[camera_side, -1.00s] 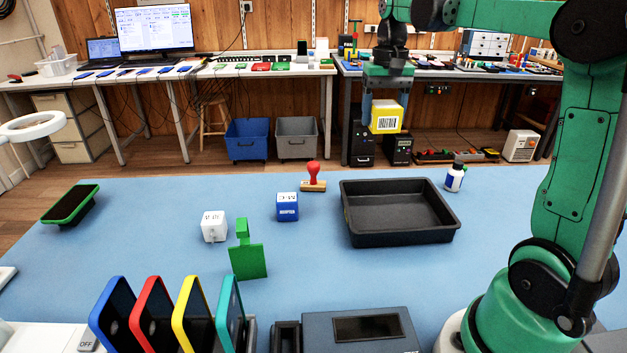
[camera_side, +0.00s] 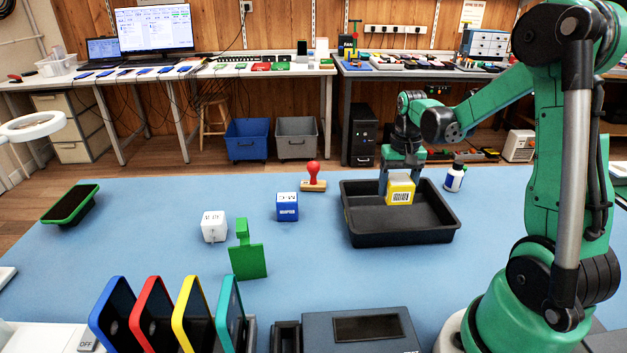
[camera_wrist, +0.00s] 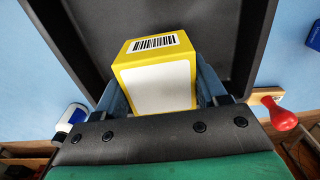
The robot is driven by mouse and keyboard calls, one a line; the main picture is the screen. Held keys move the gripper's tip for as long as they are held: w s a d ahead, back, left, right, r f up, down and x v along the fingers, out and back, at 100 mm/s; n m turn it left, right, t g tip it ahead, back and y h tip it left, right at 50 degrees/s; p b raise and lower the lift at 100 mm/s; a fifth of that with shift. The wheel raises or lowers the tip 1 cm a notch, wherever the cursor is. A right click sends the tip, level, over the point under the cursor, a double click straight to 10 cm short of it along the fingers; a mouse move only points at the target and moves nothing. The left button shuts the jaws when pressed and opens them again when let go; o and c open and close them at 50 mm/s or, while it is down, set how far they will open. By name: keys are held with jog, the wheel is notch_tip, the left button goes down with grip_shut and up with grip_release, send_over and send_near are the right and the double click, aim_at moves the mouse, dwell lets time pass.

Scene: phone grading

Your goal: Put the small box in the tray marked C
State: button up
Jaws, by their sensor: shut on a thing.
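A small yellow box (camera_side: 400,190) with a white label and a barcode is between the fingers of my gripper (camera_side: 399,184). My gripper is shut on it. In the side view the box is over the inside of a black tray (camera_side: 398,240), towards its far part. I cannot tell whether the box touches the tray floor. In the wrist view the box (camera_wrist: 155,80) stands between the two fingers, with the dark tray (camera_wrist: 215,25) behind it. No letter C shows on the tray in these views.
A white and blue bottle (camera_side: 454,178) stands just right of the tray. A red-handled stamp (camera_side: 313,177), a blue box (camera_side: 287,207), a white cube (camera_side: 214,227) and a green stand (camera_side: 247,255) are to its left. Coloured phones stand in a rack (camera_side: 250,334) at the front.

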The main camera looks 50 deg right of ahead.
aim_at(392, 216)
jog(key=shift+f, duration=2.35)
jog(key=shift+f, duration=0.15)
jog(key=o, duration=1.3)
notch_tip(392, 216, up, 12)
jog(key=shift+r, duration=0.1)
jog(key=a+n+t, duration=0.7)
jog(key=a+n, duration=0.2)
jog(key=a, duration=1.1)
jog(key=shift+r, duration=0.4)
